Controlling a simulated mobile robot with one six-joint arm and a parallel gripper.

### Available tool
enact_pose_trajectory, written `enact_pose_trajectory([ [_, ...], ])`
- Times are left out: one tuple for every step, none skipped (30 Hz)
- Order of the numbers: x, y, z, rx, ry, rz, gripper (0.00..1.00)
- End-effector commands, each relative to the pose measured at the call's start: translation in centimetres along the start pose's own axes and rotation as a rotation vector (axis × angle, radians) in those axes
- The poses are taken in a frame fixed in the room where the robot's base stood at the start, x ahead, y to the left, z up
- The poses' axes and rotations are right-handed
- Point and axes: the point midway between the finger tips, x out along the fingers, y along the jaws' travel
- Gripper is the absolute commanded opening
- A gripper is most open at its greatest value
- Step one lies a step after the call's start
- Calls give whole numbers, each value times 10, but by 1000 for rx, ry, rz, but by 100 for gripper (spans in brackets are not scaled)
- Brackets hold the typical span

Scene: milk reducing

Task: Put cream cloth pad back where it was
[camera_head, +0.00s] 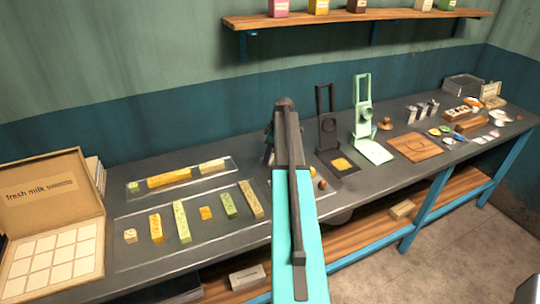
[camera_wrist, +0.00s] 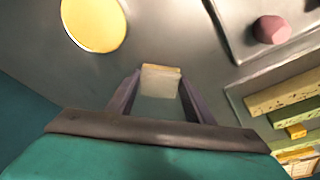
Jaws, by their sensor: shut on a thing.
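The cream cloth pad (camera_wrist: 160,80) shows in the wrist view as a small pale block with a yellowish far edge. It sits between the tips of my gripper (camera_wrist: 158,92), whose two dark fingers are shut on it. Below the pad, between the fingers, is a greyish-green area that I cannot make out clearly. In the head view my arm covers most of the gripper, and the pad is hidden. I cannot tell whether the pad touches the grey worktop (camera_head: 90,228).
Trays of yellow and green bars (camera_head: 181,222) lie left of my arm, beside an open "fresh milk" box (camera_head: 50,250). A black press (camera_head: 328,135) and a mint-green press (camera_head: 364,125) stand right. A yellow disc (camera_wrist: 93,25) and a pink lump (camera_wrist: 271,29) show in the wrist view.

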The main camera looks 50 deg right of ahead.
Motion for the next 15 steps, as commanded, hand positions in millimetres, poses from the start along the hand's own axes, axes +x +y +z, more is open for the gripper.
enact_pose_trajectory([
  [2, 0, 0, 0, 0, 0, 30],
  [2, 0, 1, 0, 0, 0, 30],
  [3, 0, 1, 0, 0, 0, 30],
  [3, 0, 1, 0, 0, 0, 49],
  [2, 0, 1, 0, 0, 0, 55],
  [2, 0, 1, 0, 0, 0, 61],
  [2, 0, 1, 0, 0, 0, 66],
  [2, 0, 1, 0, 0, 0, 66],
  [2, 0, 1, 0, 0, 0, 66],
  [2, 0, 1, 0, 0, 0, 66],
  [2, 0, 1, 0, 0, 0, 66],
  [2, 0, 1, 0, 0, 0, 66],
  [2, 0, 1, 0, 0, 0, 66],
  [2, 0, 1, 0, 0, 0, 66],
  [2, 0, 1, 0, 0, 0, 66],
])
